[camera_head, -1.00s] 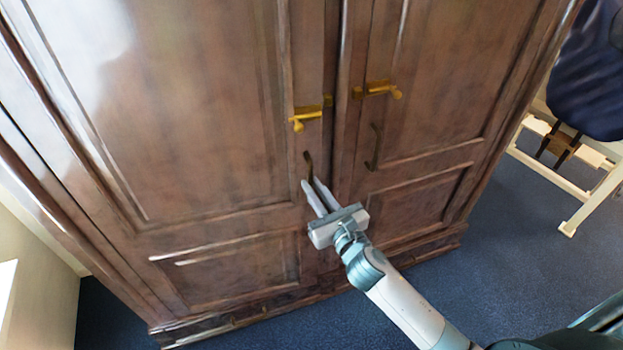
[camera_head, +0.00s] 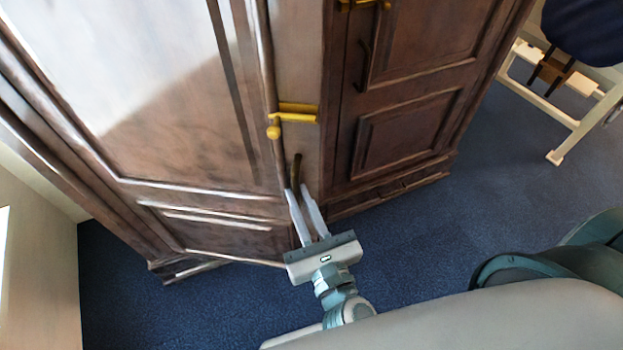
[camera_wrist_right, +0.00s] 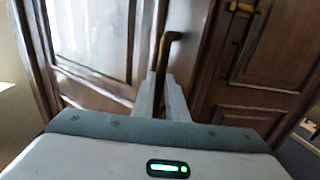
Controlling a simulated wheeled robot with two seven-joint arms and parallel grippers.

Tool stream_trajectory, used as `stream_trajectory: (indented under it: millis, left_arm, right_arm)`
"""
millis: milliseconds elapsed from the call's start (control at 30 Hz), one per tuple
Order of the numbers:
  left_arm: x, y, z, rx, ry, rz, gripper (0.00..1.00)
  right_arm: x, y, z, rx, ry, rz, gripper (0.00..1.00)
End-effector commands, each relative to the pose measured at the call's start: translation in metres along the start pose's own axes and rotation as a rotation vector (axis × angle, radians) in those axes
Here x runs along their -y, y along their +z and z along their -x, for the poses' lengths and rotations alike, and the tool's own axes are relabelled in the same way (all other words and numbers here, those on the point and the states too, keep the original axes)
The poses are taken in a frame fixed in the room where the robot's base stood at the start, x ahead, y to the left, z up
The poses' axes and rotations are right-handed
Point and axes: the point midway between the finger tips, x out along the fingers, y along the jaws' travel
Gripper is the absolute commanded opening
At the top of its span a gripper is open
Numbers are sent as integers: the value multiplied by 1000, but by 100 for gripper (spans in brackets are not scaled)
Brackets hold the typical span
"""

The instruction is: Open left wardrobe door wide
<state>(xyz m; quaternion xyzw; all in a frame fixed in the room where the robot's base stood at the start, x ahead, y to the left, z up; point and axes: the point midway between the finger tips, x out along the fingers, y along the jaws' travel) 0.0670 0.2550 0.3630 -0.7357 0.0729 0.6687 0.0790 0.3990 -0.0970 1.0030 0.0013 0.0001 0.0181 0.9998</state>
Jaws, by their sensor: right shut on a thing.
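The left wardrobe door (camera_head: 150,100) is dark brown panelled wood and stands partly open, swung out toward me. Its dark handle (camera_head: 296,170) is upright near the free edge, below a yellow latch (camera_head: 292,115). My right gripper (camera_head: 303,192) is shut on the handle's lower part. In the right wrist view, the handle (camera_wrist_right: 162,50) rises from between the fingers (camera_wrist_right: 164,85). The right door (camera_head: 420,70) is closed. My left gripper is not in view.
The blue carpet (camera_head: 430,245) in front of the wardrobe is clear. A pale wall (camera_head: 40,260) stands close on the left. A light wooden stand (camera_head: 560,120) with a dark blue item on it is at the upper right.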

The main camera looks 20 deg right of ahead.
Motion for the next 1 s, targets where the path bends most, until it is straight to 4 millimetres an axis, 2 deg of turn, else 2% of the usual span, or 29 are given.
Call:
stream_trajectory:
  millis: [33,200,567,600,667,1000]
  left_arm:
    - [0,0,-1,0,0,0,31]
    - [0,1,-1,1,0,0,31]
    - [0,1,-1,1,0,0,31]
    - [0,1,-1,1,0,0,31]
    - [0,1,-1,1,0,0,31]
    - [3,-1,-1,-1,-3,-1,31]
  right_arm:
    - [-9,0,3,3,15,-5,0]
    - [-18,2,8,5,28,-5,0]
    - [-21,2,8,6,32,-6,0]
    - [-21,2,8,7,32,-6,15]
    - [-20,2,8,6,31,-6,29]
    - [-17,1,8,4,25,-3,31]
